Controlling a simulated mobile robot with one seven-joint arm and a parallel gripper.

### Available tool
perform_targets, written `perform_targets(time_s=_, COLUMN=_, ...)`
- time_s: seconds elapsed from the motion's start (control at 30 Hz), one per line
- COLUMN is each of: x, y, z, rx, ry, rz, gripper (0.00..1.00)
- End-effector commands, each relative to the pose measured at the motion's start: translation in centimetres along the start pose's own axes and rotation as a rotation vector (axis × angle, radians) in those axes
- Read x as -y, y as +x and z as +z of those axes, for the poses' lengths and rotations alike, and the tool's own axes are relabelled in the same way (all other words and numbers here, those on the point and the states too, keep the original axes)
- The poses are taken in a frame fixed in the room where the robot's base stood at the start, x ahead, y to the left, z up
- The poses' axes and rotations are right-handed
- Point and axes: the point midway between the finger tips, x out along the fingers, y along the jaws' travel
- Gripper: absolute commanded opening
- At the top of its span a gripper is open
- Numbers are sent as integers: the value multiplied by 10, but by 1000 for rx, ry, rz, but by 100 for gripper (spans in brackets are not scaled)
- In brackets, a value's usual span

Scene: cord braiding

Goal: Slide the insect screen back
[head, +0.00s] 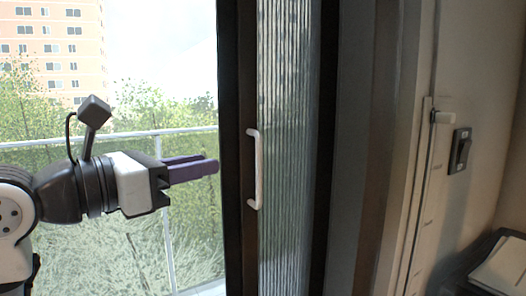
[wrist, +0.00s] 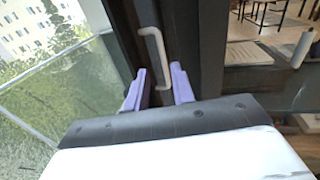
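The insect screen (head: 285,90) is a finely ribbed, see-through panel in a dark frame, standing upright at the middle of the head view. Its white upright bar handle (head: 259,170) is on the panel's left edge. My gripper (head: 212,168) points right toward the handle from the left, with a gap between the fingertips and the handle in the head view. In the wrist view, the two purple fingers (wrist: 158,82) are apart with nothing between them. The handle (wrist: 157,58) is ahead of them, roughly in line with the opening.
The doorway on the left is open to a balcony railing (head: 80,142), with trees and a building beyond. Papers (head: 503,267) lie at the lower right.

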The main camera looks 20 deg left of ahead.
Motion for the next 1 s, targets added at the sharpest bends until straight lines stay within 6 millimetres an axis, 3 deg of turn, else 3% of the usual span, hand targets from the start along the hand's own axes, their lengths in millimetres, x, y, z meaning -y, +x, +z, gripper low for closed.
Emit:
perform_targets(time_s=0.3, x=1, y=69, z=3, rx=2, ry=-1, rz=-6, gripper=25)
perform_targets(time_s=0.5, x=1, y=102, z=3, rx=2, ry=-2, rz=-4, gripper=25)
perform_targets(time_s=0.7, x=0, y=118, z=2, rx=3, ry=-1, rz=-2, gripper=25)
perform_targets(time_s=1.0, x=0, y=120, z=1, rx=4, ry=-2, rz=-2, gripper=25)
